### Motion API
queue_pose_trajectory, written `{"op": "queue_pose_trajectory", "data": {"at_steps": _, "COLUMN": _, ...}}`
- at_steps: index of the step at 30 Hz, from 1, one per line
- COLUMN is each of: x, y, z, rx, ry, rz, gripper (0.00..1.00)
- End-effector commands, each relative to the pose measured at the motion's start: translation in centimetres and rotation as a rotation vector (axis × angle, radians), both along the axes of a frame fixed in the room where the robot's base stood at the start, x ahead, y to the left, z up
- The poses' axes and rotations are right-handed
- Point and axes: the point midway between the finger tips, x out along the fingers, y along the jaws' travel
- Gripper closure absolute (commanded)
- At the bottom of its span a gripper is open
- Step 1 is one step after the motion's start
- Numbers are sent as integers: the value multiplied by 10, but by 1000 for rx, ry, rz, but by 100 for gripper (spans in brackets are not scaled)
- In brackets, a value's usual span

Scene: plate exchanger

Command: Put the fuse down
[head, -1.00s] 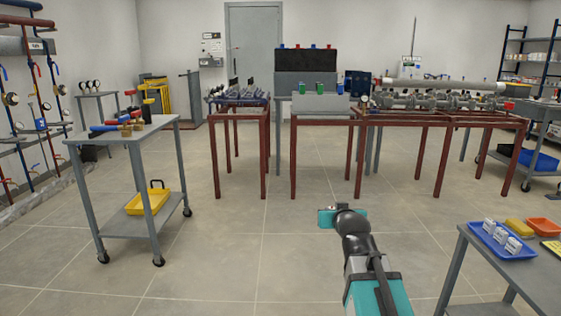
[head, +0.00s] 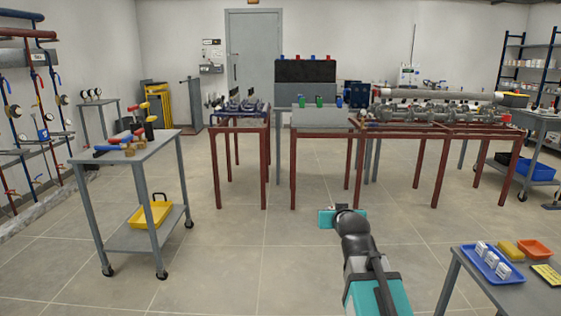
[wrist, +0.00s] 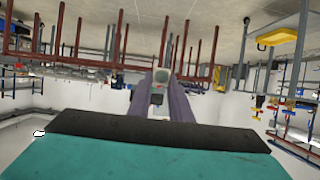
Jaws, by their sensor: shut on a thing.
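My gripper (wrist: 160,88) shows in the wrist view, its two purple-grey fingers reaching away from the camera. It is shut on a small pale grey-green piece with a dark part, which looks like the fuse (wrist: 161,76). The fuse is held in the air, with open room and floor behind it. In the head view only the teal and black end of my arm shows, low and right of centre; the fingers and the fuse are hidden there.
At lower right, a grey table (head: 481,290) bears a blue tray (head: 510,278) with white blocks, a yellow piece (head: 509,249) and an orange tray (head: 534,249). A grey cart (head: 169,143) with tools stands left. Red-framed benches (head: 292,165) stand behind. The middle floor is clear.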

Motion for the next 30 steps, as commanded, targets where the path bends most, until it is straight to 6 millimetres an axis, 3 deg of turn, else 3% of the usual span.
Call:
{"op": "queue_pose_trajectory", "data": {"at_steps": 1, "x": 0, "y": 0, "z": 13, "rx": 0, "ry": -1, "rz": 0, "gripper": 100}}
{"op": "queue_pose_trajectory", "data": {"at_steps": 30, "x": 0, "y": 0, "z": 128, "rx": 0, "ry": -1, "rz": 0, "gripper": 100}}
